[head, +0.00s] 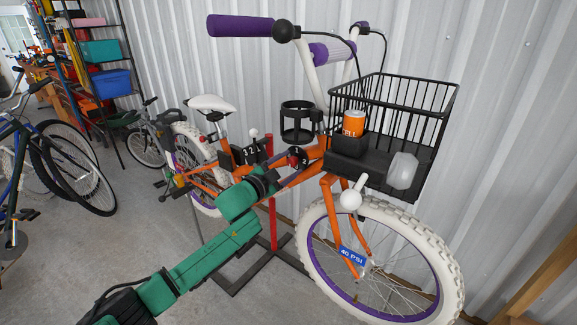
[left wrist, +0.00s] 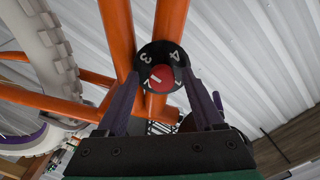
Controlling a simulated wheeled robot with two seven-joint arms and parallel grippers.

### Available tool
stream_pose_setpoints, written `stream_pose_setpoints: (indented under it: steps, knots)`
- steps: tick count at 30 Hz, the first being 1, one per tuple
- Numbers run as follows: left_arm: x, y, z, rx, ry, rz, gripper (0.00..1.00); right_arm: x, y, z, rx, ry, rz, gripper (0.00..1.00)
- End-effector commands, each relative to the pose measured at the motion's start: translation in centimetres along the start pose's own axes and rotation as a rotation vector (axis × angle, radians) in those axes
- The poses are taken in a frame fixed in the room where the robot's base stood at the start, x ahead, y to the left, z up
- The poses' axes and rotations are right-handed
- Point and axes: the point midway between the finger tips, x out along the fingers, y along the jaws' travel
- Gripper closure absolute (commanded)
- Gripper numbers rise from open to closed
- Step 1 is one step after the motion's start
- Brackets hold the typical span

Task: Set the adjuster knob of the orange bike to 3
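The orange bike (head: 318,170) stands in the middle of the head view. Its adjuster knob (head: 298,158) is a black dial with white numerals and a red centre. In the left wrist view the dial (left wrist: 148,60) shows 3 at upper left and 4 at upper right; a white line marks its red centre. The lower numerals are hard to read. My left gripper (left wrist: 161,88) has its two dark purple fingers apart, one on each side of the dial's lower half; whether they touch it is unclear. In the head view the left gripper (head: 280,180) is at the frame. My right gripper is out of view.
A black basket (head: 420,90) hangs at the handlebar, with an orange can (head: 354,122) beside it. A red and black stand (head: 272,215) is below the frame. Other bikes (head: 60,165) and a shelf (head: 98,50) are at left. A corrugated wall is close behind.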

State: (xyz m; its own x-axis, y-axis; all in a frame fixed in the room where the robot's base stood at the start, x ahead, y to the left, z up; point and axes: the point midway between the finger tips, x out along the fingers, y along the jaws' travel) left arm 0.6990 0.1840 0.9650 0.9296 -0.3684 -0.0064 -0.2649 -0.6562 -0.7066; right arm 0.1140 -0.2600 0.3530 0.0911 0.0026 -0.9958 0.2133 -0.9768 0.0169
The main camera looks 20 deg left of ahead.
Motion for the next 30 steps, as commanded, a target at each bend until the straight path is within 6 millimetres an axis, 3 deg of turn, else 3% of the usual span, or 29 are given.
stream_pose_setpoints:
  steps: [5, 8, 21, 30]
  knots:
    - [-0.5, -0.1, 0.0, 0.0, 0.002, -0.001, 0.31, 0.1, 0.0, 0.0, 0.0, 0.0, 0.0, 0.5]
    - [-1.9, 0.0, 0.1, 0.0, 0.002, -0.001, 0.31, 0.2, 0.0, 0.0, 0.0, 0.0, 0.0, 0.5]
    - [-12.6, 0.3, 0.3, 0.0, -0.003, 0.003, 0.31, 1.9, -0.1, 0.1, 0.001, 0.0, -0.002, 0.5]
    - [-14.6, 0.0, 0.0, 0.001, 0.001, 0.001, 0.31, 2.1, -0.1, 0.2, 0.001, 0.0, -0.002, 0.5]
